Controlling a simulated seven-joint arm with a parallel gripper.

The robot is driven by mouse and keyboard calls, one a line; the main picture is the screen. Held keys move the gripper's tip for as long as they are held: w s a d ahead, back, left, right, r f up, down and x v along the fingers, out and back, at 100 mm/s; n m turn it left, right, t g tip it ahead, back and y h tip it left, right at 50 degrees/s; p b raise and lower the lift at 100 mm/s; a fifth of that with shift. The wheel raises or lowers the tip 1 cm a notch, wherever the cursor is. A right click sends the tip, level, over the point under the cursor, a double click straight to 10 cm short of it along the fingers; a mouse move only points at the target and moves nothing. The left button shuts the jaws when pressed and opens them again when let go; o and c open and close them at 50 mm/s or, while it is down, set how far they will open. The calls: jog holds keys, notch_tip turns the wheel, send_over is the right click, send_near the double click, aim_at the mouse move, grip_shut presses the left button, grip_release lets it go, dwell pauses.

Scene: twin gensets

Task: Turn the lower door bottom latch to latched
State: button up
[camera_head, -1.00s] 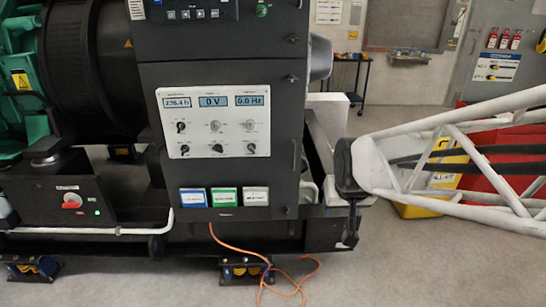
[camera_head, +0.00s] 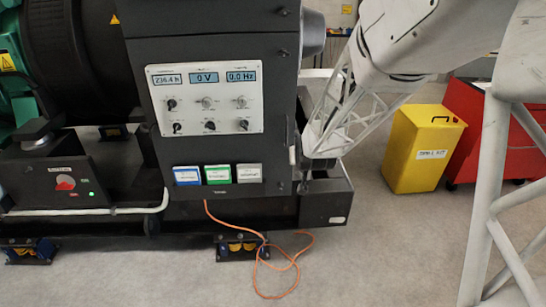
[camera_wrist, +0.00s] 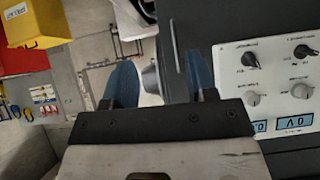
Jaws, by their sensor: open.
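The dark cabinet front (camera_head: 215,150) carries a white panel with knobs and displays. Small dark latches sit along its right edge, one near the top (camera_head: 283,52). A small dark knob low on that edge (camera_head: 281,186) looks like the lower door bottom latch; its turn angle is too small to read. My white lattice arm reaches down to the cabinet's right side, and my gripper is hard to make out there. In the wrist view my gripper (camera_wrist: 160,82) is open, its two blue fingers apart near the cabinet edge. I see nothing held between them.
A yellow bin (camera_head: 420,150) and a red cabinet (camera_head: 490,125) stand to the right. An orange cable (camera_head: 262,265) lies on the floor in front. A dark base box (camera_head: 328,203) juts out right of the cabinet.

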jog(key=w+a+f+t, duration=0.1)
jog(key=w+f+t, duration=0.1)
jog(key=w+f, duration=0.55)
jog(key=w+a+f+t, duration=0.15)
jog(key=w+f, duration=0.35)
jog(key=f, duration=0.5)
jog(key=t, duration=0.4)
send_near(281, 187)
jog(key=w, duration=0.2)
jog(key=shift+f, duration=0.15)
jog(key=shift+w, duration=0.2)
jog(key=shift+w, duration=3.75)
jog(key=c, duration=0.9)
